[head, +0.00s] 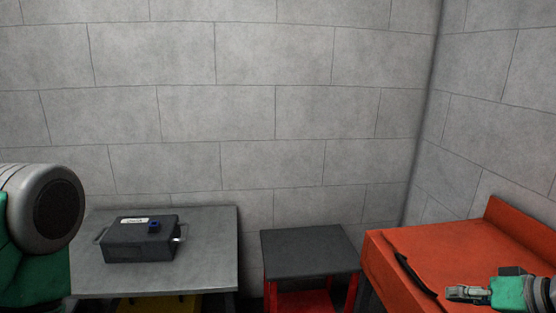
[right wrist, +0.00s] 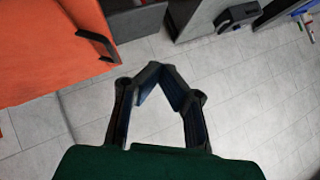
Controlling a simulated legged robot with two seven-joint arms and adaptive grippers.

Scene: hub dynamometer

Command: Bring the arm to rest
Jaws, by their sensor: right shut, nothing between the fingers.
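My right gripper (head: 466,293) is at the lower right of the head view, in front of the orange cabinet (head: 420,255). In the right wrist view its two dark fingers (right wrist: 161,70) meet at the tips, with nothing held between them and tiled floor behind. Part of my left arm, a grey round joint and a green link, shows at the left edge of the head view. My left gripper is out of view.
A dark box (head: 138,245) with side handles and a blue knob sits on a grey table (head: 210,265). A small dark-topped stand (head: 308,250) with red legs stands between table and cabinet. A black handle (right wrist: 97,45) is on the cabinet. Open floor (right wrist: 240,110) lies below the gripper.

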